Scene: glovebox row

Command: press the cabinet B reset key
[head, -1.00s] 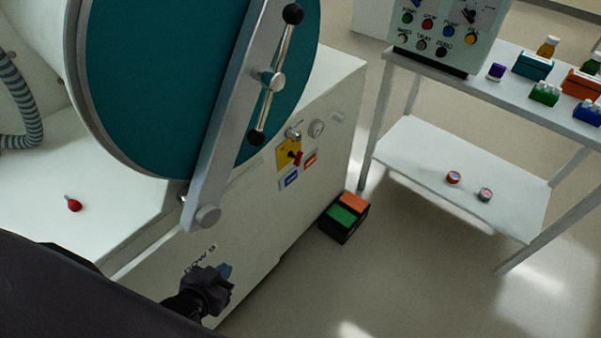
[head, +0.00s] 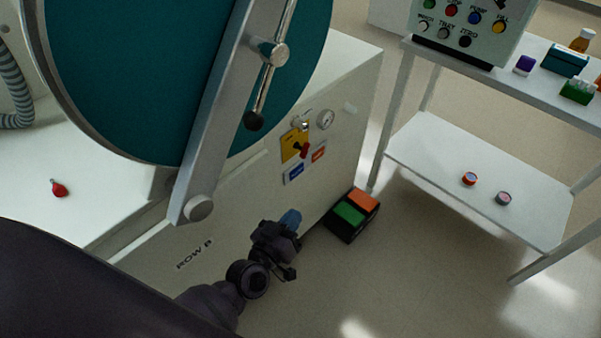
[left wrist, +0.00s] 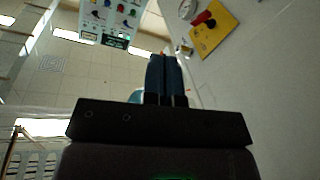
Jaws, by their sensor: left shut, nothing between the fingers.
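The cabinet (head: 345,95) carries the lettering "ROW B" (head: 194,254) low on its front. No key on it is legibly marked reset. The yellow plate is also in the left wrist view (left wrist: 222,22), at upper right. My left gripper (head: 291,217) is shut and empty, with blue fingers, below the labels in the head picture and apart from them. Its fingers show in the left wrist view (left wrist: 166,75). My right gripper is out of view.
A green-and-orange pedal box (head: 352,214) stands on the floor by the cabinet's corner. A table (head: 420,150) at right bears a button panel (head: 470,30) and small boxes. A round teal door (head: 130,80) with a grey bar (head: 215,120) is above my left arm.

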